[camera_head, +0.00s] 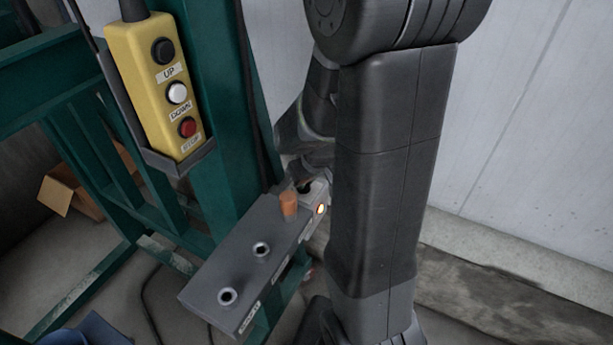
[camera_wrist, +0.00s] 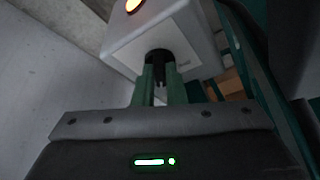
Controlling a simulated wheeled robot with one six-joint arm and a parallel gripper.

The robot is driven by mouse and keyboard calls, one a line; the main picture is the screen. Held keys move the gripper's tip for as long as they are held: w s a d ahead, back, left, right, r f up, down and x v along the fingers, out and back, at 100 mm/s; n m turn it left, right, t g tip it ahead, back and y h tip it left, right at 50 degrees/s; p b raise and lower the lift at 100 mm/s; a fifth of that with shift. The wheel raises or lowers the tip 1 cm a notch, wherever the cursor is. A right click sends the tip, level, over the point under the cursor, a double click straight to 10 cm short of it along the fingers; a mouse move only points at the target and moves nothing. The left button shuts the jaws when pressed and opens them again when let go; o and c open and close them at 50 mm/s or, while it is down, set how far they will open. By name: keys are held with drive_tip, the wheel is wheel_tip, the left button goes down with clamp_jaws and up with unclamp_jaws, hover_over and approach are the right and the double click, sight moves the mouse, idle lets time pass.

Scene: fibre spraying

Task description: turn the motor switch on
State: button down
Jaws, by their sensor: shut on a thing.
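The knob's turned position is hard to read. In the head view the small grey box (camera_head: 313,191) sits at the far end of the dark grey bracket, its lamp (camera_head: 320,209) glowing. My arm hides part of the box, and my gripper shows there only as a dark shape above it.
The dark grey bracket (camera_head: 225,268) carries an orange cylinder (camera_head: 288,204) close to the switch box and two round sockets. A yellow pendant (camera_head: 140,62) with UP, DOWN and STOP buttons hangs on the green frame (camera_head: 215,100). A pale wall (camera_head: 540,120) stands at right.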

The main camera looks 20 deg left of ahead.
drive_tip(key=shift+m+p, duration=0.35)
drive_tip(key=shift+m, duration=0.25)
drive_tip(key=c, duration=1.5)
unclamp_jaws()
drive_tip(key=shift+r, duration=0.1)
drive_tip(key=v, duration=0.6)
drive_tip(key=p+v, duration=0.1)
drive_tip(key=v, duration=0.6)
drive_tip(key=shift+s+a+r, duration=0.1)
drive_tip(key=shift+s+r, duration=0.2)
drive_tip(key=b+x, duration=0.1)
drive_tip(key=x, duration=1.2)
drive_tip(key=shift+w+f, duration=0.25)
drive_tip(key=shift+f, duration=0.15)
drive_tip(key=shift+r, duration=0.15)
